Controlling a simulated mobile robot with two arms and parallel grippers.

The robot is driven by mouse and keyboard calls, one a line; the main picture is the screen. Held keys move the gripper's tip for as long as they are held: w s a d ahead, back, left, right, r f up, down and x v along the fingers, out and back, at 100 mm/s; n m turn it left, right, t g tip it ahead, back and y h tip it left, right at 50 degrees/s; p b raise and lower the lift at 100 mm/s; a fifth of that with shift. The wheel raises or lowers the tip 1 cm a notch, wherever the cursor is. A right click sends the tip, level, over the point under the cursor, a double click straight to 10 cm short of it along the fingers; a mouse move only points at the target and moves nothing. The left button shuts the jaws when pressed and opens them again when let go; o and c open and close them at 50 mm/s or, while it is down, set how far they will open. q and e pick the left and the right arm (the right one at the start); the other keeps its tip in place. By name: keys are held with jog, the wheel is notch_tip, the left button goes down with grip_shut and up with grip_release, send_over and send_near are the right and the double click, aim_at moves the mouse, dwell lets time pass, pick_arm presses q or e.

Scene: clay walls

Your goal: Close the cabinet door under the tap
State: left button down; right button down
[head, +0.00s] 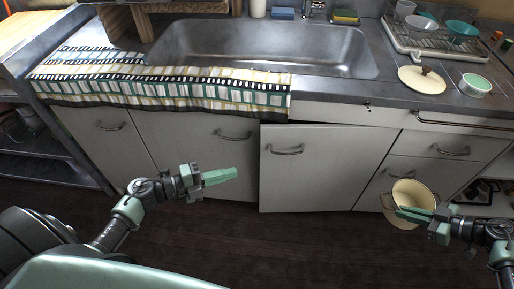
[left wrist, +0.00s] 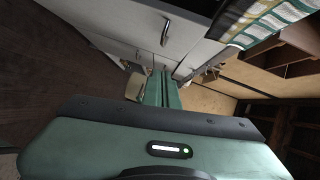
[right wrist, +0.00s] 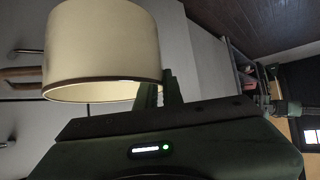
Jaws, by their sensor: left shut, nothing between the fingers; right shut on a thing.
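A white cabinet door (head: 325,165) with a bar handle hangs below the sink, under the tap (head: 308,8) at the top edge of the head view. It stands slightly ajar, with a dark gap along its left edge and top. My left gripper (head: 235,173) is shut and empty, left of this door and in front of the neighbouring door; it also shows in the left wrist view (left wrist: 162,75). My right gripper (head: 402,212) is shut on a cream pot (head: 405,192), right of the ajar door. The pot fills the upper left of the right wrist view (right wrist: 105,45).
A patterned cloth (head: 190,90) hangs over the counter edge left of the ajar door. The sink (head: 260,45), a lid (head: 422,80), a small bowl (head: 475,85) and a dish rack (head: 430,45) are on the counter. The dark wooden floor (head: 290,245) before the cabinets is clear.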

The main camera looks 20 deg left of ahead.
jog(key=shift+f+b, duration=0.1)
jog(key=shift+b, duration=0.2)
jog(key=shift+f+b, duration=0.3)
pick_arm(q)
jog(key=w+a+x, duration=0.2)
jog(key=x, duration=1)
jog(key=shift+w+d+f, duration=0.25)
pick_arm(e)
jog(key=shift+f, duration=0.15)
